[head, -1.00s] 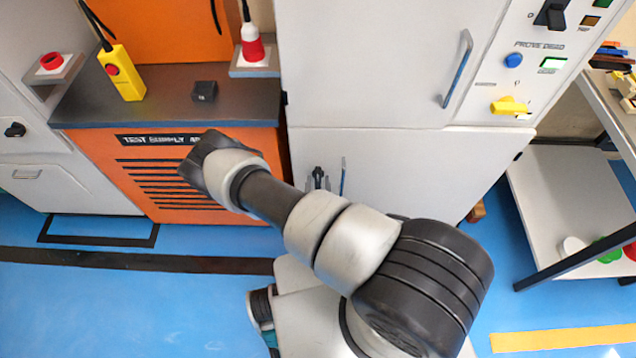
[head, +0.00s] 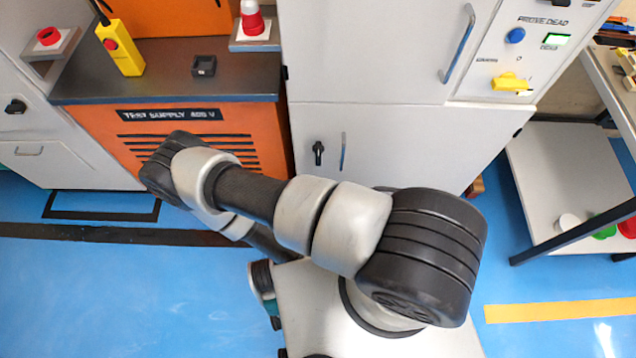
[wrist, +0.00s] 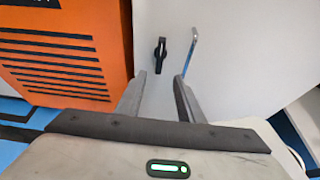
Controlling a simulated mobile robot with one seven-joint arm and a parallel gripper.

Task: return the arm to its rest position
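My gripper (wrist: 160,85) shows in the wrist view with its two fingers apart and nothing between them. It points toward the lower white cabinet door, with the black rotary knob (wrist: 160,54) and the blue-and-grey handle (wrist: 190,52) beyond the fingertips, apart from them. In the head view my arm is folded across the middle, its elbow over the front of the orange test supply unit (head: 205,150). My gripper is hidden in the head view. The knob (head: 318,152) and the lower handle (head: 343,152) are fully visible there.
The white cabinet (head: 370,50) stands ahead, with a panel carrying a blue button (head: 515,36) and yellow switch (head: 511,82). A yellow pendant (head: 122,52) and a black block (head: 204,66) are on the bench. A shelf table (head: 560,180) stands right.

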